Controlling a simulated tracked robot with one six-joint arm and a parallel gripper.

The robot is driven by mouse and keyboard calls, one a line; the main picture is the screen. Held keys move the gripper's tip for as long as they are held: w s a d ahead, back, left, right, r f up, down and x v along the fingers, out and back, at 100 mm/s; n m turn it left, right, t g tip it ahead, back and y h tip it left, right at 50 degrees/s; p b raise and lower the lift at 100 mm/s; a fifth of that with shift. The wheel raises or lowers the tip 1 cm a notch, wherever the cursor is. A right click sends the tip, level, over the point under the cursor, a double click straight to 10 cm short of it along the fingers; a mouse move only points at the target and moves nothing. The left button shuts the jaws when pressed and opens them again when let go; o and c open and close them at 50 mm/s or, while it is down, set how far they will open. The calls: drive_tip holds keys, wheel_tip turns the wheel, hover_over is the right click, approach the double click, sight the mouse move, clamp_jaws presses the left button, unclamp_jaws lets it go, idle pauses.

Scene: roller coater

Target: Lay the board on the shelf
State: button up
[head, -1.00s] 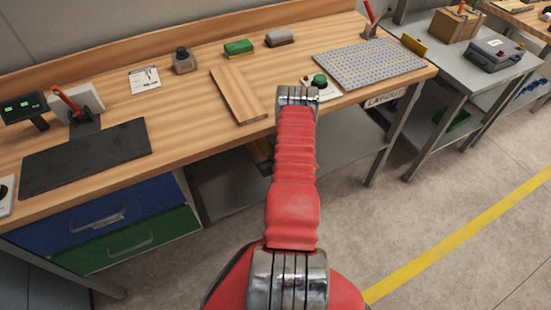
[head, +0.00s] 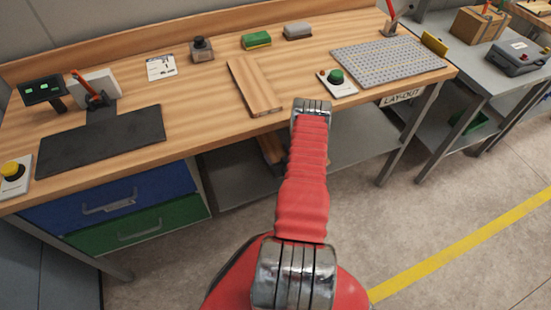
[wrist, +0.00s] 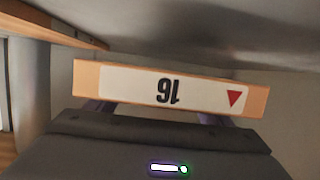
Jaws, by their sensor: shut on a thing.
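The held board (wrist: 260,92) spans the wrist view as a light wooden edge with a white label, an upside-down "16" and a red triangle. My gripper (wrist: 155,112) is shut on it; the fingers are mostly hidden behind the dark gripper body. In the head view, a wooden piece (head: 271,148) shows under the bench's front edge beside my red arm, probably this same board; my gripper is hidden there. The grey lower shelf (head: 240,186) lies under the bench, with free room on its visible part.
A wooden board (head: 255,85) lies on the bench top (head: 200,115). The blue and green drawers (head: 110,200) stand left of the shelf. A bench leg (head: 408,135) stands at the right.

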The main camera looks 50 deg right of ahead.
drive_tip(key=shift+f, duration=2)
drive_tip(key=shift+f, duration=0.15)
drive_tip(key=o, duration=1.7)
drive_tip(key=shift+s, duration=0.1)
drive_tip(key=v, duration=1.2)
drive_tip(key=shift+s, duration=0.1)
